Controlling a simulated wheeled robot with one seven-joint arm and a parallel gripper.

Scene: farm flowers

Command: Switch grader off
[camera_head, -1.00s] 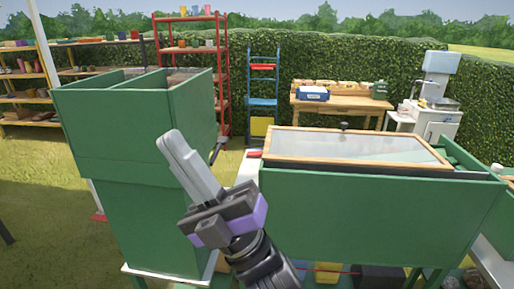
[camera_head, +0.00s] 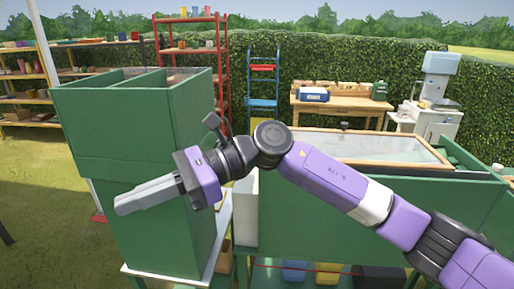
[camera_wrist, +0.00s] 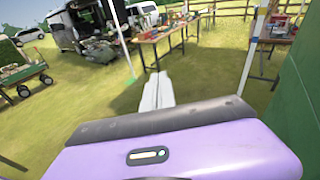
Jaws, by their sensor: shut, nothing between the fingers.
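No switch marked as the grader's shows, and I cannot tell for certain which thing is the grader. A white and grey-blue machine (camera_head: 435,110) stands at the back right in the head view, far from my gripper. My gripper (camera_head: 122,204) is shut and empty, pointing left in front of a tall green divided bin (camera_head: 125,135). I cannot tell whether it touches the bin. In the wrist view the closed fingers (camera_wrist: 158,92) point out over grass. My arm hides part of the green box (camera_head: 400,210) with a wood-framed glass lid (camera_head: 360,147).
A wooden table (camera_head: 340,106) with trays, a blue ladder (camera_head: 263,85) and a red shelf (camera_head: 190,22) stand by the hedge. The wrist view shows a van (camera_wrist: 88,25), a laden table (camera_wrist: 150,35), a green wagon (camera_wrist: 25,78) and open grass.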

